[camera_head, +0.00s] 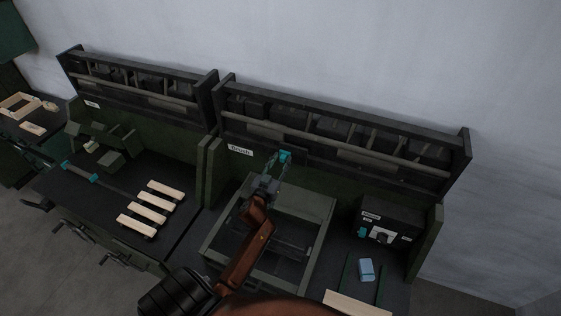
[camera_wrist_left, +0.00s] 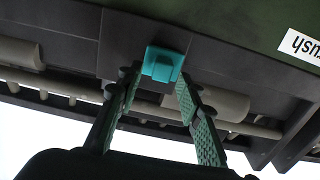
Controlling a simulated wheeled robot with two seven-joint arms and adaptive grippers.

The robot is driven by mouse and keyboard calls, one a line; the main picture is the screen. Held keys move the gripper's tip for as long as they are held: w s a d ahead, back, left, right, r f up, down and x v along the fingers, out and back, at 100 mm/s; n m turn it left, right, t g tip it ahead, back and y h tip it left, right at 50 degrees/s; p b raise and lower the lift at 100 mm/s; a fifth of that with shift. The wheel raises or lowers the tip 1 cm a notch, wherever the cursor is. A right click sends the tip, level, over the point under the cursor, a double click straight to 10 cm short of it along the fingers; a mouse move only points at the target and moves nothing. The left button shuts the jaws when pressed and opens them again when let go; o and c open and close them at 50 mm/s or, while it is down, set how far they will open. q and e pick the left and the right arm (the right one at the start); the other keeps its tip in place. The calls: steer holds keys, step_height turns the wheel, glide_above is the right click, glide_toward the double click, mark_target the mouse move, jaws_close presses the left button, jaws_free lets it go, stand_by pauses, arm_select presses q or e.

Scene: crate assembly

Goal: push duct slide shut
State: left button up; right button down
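A small teal knob (camera_head: 285,156), which I take to be the duct slide's handle, sits on the dark upright back of the middle bench, right of a white label. It also shows in the left wrist view (camera_wrist_left: 162,64), on a dark panel edge. My left gripper (camera_head: 279,161) reaches up to it. Its two green-padded fingers (camera_wrist_left: 157,80) are spread apart, with the knob at or just beyond their tips. I cannot tell whether they touch it. The rest of the slide cannot be made out. My right gripper is not in view.
A grey-green open frame (camera_head: 322,205) stands on the bench below my left arm. A dark box (camera_head: 390,222) and a light blue block (camera_head: 366,269) are to the right. Shelves (camera_head: 340,135) run above the knob. Wooden slats (camera_head: 150,208) lie on the left bench.

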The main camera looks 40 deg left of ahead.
arm_select(q)
steer(key=shift+c, duration=0.6)
jaws_close()
